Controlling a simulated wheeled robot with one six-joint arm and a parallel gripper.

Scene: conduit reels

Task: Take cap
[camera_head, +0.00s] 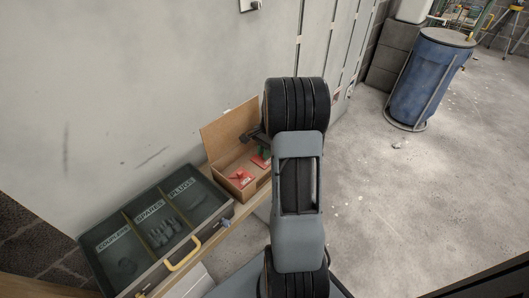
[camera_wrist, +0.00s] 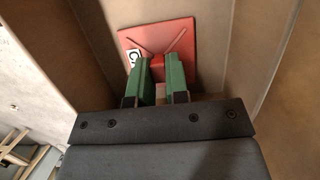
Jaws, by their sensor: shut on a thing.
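A red square cap (camera_wrist: 185,38) with raised diagonal ribs, a central red grip and a white tag with a letter on it lies in an open cardboard box. My gripper (camera_wrist: 159,66) has green fingers on either side of the central grip and is shut on it. In the head view, my gripper (camera_head: 265,150) reaches into the box (camera_head: 226,133), partly hidden by my arm, over a red cap (camera_head: 259,162). Another red cap (camera_head: 241,176) lies in the box to the left. I cannot tell whether the held cap is lifted off the floor.
The wall rises close behind. A blue barrel (camera_head: 426,82) stands at the upper right. The floor (camera_head: 420,200) at right is mostly clear.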

